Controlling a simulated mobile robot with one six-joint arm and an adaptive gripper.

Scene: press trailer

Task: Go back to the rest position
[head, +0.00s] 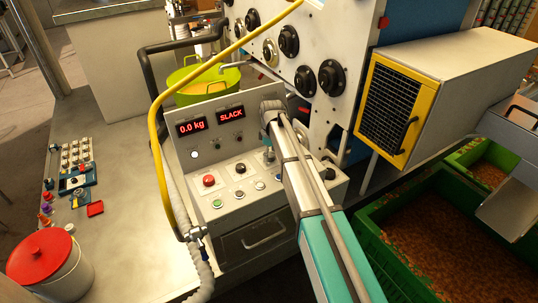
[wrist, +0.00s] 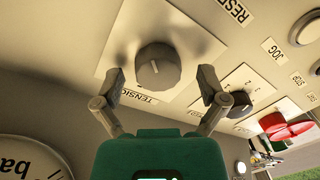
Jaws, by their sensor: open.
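My gripper (wrist: 161,82) is open, its two fingers apart on either side of a dark round knob (wrist: 158,66) labelled TENSION. A smaller selector knob (wrist: 240,103) is just right of the right finger. The box's displays read 0.0 kg (head: 192,127) and SLACK (head: 231,114).
Red (head: 208,181) and green (head: 217,204) buttons are on the box. A yellow hose (head: 156,135) and a ribbed hose (head: 176,185) run left of my arm. Green crates of brown bits (head: 400,275) are at right. A red-lidded tub (head: 42,255) stands at left on the bench.

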